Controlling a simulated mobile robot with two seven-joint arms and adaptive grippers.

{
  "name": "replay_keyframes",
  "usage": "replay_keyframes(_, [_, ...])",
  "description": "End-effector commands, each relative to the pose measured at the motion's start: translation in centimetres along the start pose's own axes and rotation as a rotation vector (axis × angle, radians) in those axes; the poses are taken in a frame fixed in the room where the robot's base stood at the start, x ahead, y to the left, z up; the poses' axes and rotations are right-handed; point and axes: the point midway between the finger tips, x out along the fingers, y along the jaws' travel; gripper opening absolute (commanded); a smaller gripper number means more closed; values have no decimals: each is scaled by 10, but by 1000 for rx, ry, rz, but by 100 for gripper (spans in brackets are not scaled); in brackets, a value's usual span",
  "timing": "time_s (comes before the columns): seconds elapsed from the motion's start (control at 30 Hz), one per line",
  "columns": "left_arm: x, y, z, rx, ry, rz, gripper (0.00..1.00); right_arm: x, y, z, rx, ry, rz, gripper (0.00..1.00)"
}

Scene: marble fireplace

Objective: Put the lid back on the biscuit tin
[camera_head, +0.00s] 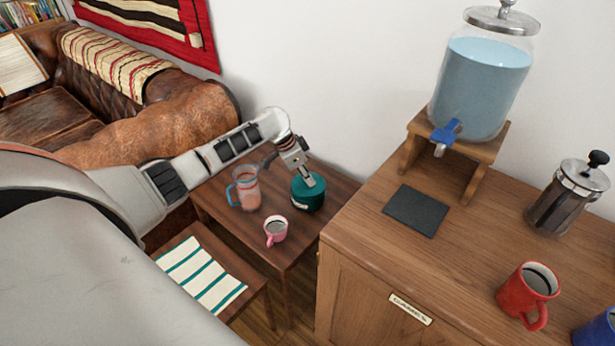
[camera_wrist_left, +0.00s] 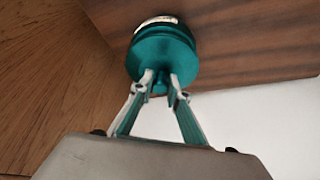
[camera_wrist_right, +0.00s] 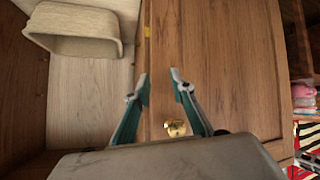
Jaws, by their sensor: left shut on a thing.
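The dark teal biscuit tin (camera_head: 301,203) stands on the low wooden side table, with a pale label on its side. Its teal lid (camera_wrist_left: 165,52) is at the top of the tin, in line with it; I cannot tell whether it is fully seated. My left gripper (camera_head: 311,183) comes down from above onto the lid. In the left wrist view, its fingers (camera_wrist_left: 161,82) are shut on the lid's small knob. My right gripper (camera_wrist_right: 159,76) is open and empty in front of wooden cabinetry, and is outside the head view.
A glass pitcher (camera_head: 247,190) with a blue handle and a pink mug (camera_head: 276,230) stand close to the tin on the side table (camera_head: 285,255). The taller cabinet (camera_head: 375,255) rises to the right. A brass knob (camera_wrist_right: 175,128) is near my right fingers.

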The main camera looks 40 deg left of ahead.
Motion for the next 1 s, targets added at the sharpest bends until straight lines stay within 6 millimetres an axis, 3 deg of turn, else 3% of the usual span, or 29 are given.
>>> replay_keyframes(1.0, [0, 0, -1, 0, 1, 0, 0, -2, 3, -8, -2, 8, 4, 23])
